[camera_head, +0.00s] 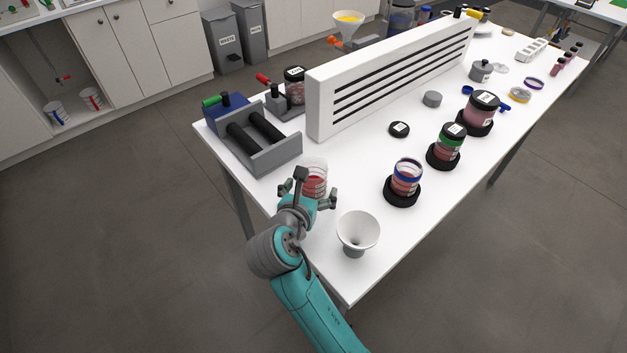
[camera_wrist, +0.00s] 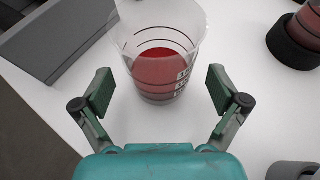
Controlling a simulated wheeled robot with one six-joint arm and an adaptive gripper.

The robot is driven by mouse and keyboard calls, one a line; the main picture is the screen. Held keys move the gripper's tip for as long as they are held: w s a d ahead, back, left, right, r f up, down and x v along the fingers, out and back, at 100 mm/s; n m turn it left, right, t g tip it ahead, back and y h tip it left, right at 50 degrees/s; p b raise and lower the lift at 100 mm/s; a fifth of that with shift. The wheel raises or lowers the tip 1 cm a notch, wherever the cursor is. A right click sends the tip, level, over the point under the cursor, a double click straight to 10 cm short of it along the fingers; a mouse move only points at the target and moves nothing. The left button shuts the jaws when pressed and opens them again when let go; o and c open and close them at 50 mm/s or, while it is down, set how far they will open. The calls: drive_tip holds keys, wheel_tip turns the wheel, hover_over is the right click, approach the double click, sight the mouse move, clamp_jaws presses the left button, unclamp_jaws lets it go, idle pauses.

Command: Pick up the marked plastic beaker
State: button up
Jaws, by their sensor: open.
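The marked plastic beaker (camera_head: 315,174) stands upright on the white table near its left front corner. It is clear, with dark ring marks and red content in its lower part. It also shows in the wrist view (camera_wrist: 160,62), just beyond the fingertips and roughly centred between them. My gripper (camera_head: 307,195) is open and empty, in front of the beaker. In the wrist view its two fingers (camera_wrist: 160,92) are spread to the beaker's left and right, with a gap on each side. In the head view my gripper hides part of the beaker's lower side.
A white funnel (camera_head: 358,232) stands right of my gripper. A grey roller stand (camera_head: 262,146) is to the left behind the beaker. A white slotted panel (camera_head: 390,82) runs along the back. A jar with a blue ring (camera_head: 406,178) sits in a black holder to the right.

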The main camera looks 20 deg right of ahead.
drive_tip(key=shift+x, duration=1.2)
drive_tip(key=c, duration=1.3)
